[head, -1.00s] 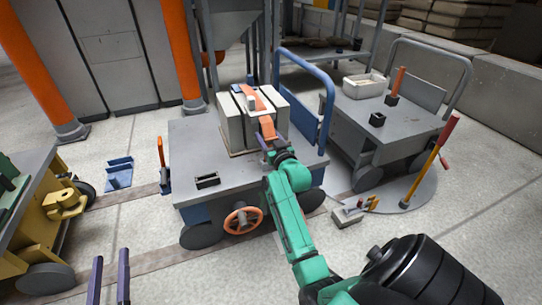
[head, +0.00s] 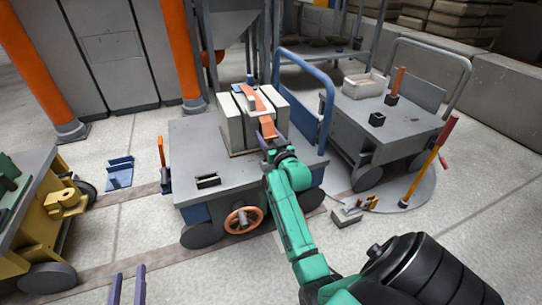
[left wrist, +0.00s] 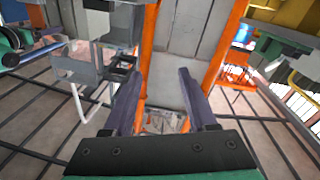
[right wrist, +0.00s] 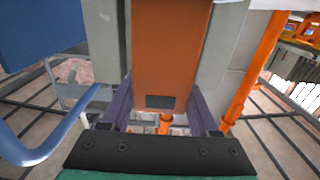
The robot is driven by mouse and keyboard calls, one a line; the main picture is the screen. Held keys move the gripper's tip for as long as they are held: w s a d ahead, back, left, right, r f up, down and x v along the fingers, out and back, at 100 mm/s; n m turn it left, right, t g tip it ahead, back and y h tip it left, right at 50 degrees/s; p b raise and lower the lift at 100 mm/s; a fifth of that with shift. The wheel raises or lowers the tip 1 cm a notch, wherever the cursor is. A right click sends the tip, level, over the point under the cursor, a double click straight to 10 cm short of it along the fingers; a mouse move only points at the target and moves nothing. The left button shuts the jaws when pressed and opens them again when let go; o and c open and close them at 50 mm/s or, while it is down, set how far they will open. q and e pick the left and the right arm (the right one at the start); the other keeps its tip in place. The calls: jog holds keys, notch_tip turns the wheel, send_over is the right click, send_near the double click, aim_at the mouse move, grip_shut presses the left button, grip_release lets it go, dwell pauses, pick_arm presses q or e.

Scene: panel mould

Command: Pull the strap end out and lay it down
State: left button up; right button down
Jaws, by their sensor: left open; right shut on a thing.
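An orange strap (head: 268,127) runs over a stack of pale blocks (head: 230,118) on the grey cart. A pale piece crosses it near the top of the blocks. My right gripper (head: 267,144) is at the near side of the blocks, shut on the strap's hanging end. In the right wrist view the wide strap (right wrist: 172,50) hangs between the fingers (right wrist: 165,108), with a dark patch near its lower edge. My left gripper (head: 127,286) is low at the bottom of the head view, away from the cart. The left wrist view shows it open and empty (left wrist: 158,95).
The grey cart (head: 190,150) has a blue rail (head: 325,110) on its right and an orange handwheel (head: 243,220) in front. A small black holder (head: 207,181) sits on its bare front left. A second cart (head: 405,125) stands right, a yellow machine (head: 65,203) left.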

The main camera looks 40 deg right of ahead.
pick_arm(q)
jog(key=s+f+g+p, duration=0.4)
jog(key=s+f+g, duration=0.1)
jog(key=s+f, duration=0.4)
jog(key=shift+s+d+f+g+y, duration=0.25)
jog(key=shift+d+f+g+y, duration=0.05)
jog(key=shift+d+f+g, duration=0.1)
dwell(1.8)
jog(key=shift+a, duration=0.15)
notch_tip(320, 180, up, 4)
jog(key=p, duration=0.4)
jog(key=shift+r+p, duration=0.25)
jog(key=shift+p, duration=0.1)
